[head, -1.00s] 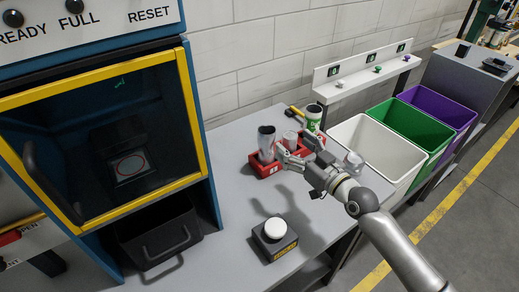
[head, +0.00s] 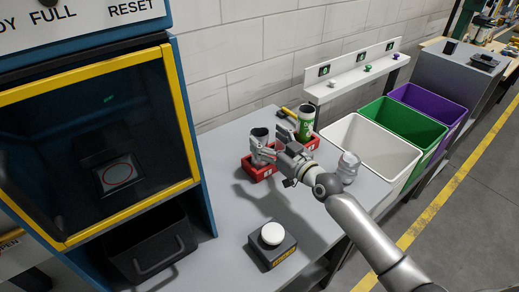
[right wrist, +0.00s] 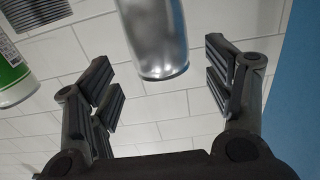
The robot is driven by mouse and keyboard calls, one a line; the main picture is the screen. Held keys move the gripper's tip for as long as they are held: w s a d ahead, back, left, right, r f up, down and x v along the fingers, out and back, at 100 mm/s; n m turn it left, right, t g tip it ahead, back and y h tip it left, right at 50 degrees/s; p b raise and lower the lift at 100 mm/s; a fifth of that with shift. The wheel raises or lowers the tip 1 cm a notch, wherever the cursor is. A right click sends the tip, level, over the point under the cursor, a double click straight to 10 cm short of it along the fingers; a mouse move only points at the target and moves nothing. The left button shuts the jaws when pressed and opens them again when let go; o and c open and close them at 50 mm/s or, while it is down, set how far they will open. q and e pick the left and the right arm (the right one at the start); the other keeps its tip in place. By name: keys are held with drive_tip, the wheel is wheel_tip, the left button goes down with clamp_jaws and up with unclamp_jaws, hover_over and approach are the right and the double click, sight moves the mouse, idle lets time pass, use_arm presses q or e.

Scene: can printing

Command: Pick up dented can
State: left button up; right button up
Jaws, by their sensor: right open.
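A silver can with a pinched, uneven outline (head: 348,168) stands on the grey table to the right of my right gripper. Another grey can (head: 259,136) with a dark open top stands in the red holder (head: 262,173), just beyond the gripper. My right gripper (head: 273,144) is open over the holder and partly hides what stands there. In the right wrist view, a plain silver can (right wrist: 157,38) shows between the spread fingers with gaps on both sides. No dent is clear on it. My left gripper is not in view.
A green and white can (head: 306,120) stands at the holder's right end; it also shows in the right wrist view (right wrist: 14,75). A black button box (head: 272,249) with a white button sits in front. White (head: 372,150), green (head: 405,130) and purple (head: 432,104) bins stand right.

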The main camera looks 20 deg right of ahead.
drive_tip(key=x, duration=0.4)
drive_tip(key=shift+a+r+p, duration=0.1)
drive_tip(key=shift+a+p, duration=0.05)
drive_tip(key=shift+p, duration=0.15)
drive_tip(key=c, duration=0.8)
